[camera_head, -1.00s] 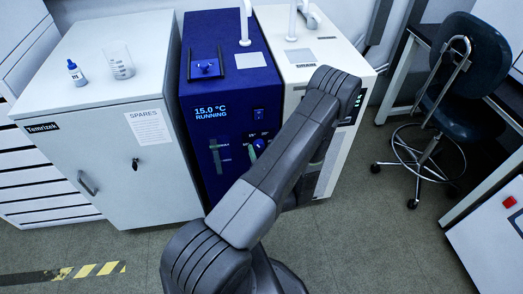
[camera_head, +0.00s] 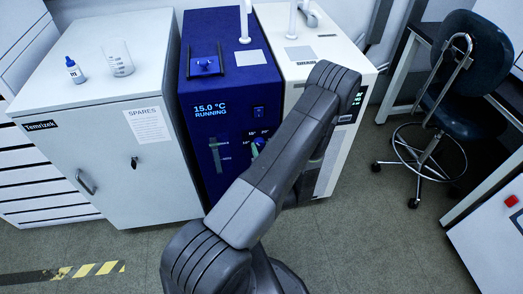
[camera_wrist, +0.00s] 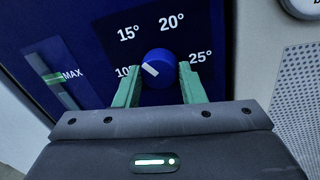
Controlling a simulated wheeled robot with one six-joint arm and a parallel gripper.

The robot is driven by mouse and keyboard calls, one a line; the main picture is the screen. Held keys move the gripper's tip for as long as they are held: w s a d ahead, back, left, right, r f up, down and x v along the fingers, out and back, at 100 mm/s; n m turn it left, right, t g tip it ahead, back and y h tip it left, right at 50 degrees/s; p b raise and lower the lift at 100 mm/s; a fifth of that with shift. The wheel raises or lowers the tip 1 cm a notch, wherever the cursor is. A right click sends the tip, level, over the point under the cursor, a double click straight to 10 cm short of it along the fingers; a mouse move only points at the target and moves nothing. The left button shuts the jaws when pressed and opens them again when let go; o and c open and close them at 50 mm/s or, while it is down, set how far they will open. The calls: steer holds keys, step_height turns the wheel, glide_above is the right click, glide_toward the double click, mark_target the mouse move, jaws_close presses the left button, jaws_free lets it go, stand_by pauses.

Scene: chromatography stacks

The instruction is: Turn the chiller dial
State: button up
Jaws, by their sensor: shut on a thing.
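The blue chiller (camera_head: 192,95) stands between two pale cabinets, and its display (camera_head: 210,110) reads 15.0 °C RUNNING. In the wrist view its round blue dial (camera_wrist: 162,57) has a scale from 10° to 25° around it. The white mark on the knob lies on its left side, facing the 10° end; its exact reading is hard to tell. My gripper (camera_wrist: 159,72) is shut on the dial, with one green finger on each side. In the head view my arm hides most of the dial, and only a bit of green finger shows.
A slider marked MAX (camera_wrist: 60,76) is left of the dial. A white unit (camera_head: 350,130) stands right of the chiller, and a grey cabinet (camera_head: 165,175) stands left, bearing a bottle (camera_head: 75,70) and a beaker (camera_head: 118,58). A stool (camera_head: 430,175) is at right. Open floor lies in front.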

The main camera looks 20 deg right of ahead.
steer(key=n+b, duration=0.5)
steer(key=b, duration=0.2)
steer(key=shift+f+n, duration=0.25)
steer(key=shift+n, duration=0.15)
steer(key=n+b, duration=0.3)
steer(key=b, duration=0.1)
steer(key=shift+r+g+h, duration=0.1)
steer(key=shift+g+h, duration=0.2)
steer(key=shift+a+r+n+b, duration=0.1)
steer(key=shift+r+n+b, duration=0.05)
steer(key=shift+n+b, duration=0.75)
steer(key=shift+r, duration=0.1)
steer(key=o, duration=1)
steer(key=s+a, duration=0.1)
steer(key=s, duration=0.8)
steer(key=s+a+r, duration=0.1)
steer(key=s, duration=0.3)
steer(key=shift+s+a+r, duration=0.1)
steer(key=shift+s+a, duration=0.15)
steer(key=shift+a, duration=0.05)
steer(key=shift+w, duration=0.1)
